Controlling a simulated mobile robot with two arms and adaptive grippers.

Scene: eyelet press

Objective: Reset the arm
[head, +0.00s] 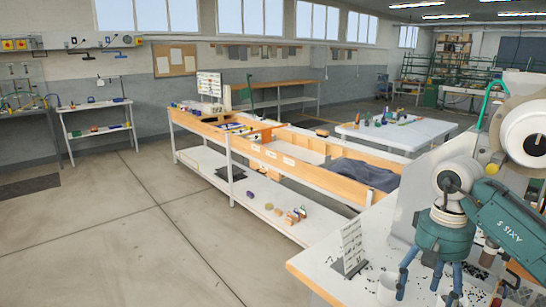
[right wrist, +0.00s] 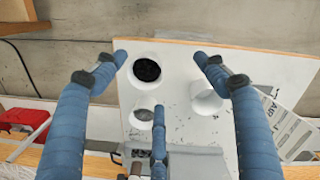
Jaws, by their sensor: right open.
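My right gripper (head: 428,290) points down over the white worktop (head: 318,272) at the lower right of the head view. Its blue fingers are spread apart with nothing between them. In the right wrist view the open gripper (right wrist: 160,76) hangs above white cups on the worktop (right wrist: 215,72). A grey machine body (head: 408,205) stands behind my right arm. A green bent handle (head: 489,100) shows above it, beside my arm. My arm hides much of the machine, so I cannot tell the handle's exact position. My left gripper is out of view.
One cup holds dark pieces (right wrist: 146,70); another cup (right wrist: 205,98) stands to its right. A printed card stand (head: 352,245) is on the worktop, with small dark bits scattered nearby. A long wooden-edged bench (head: 290,165) stands beyond. The floor at left (head: 110,240) is clear.

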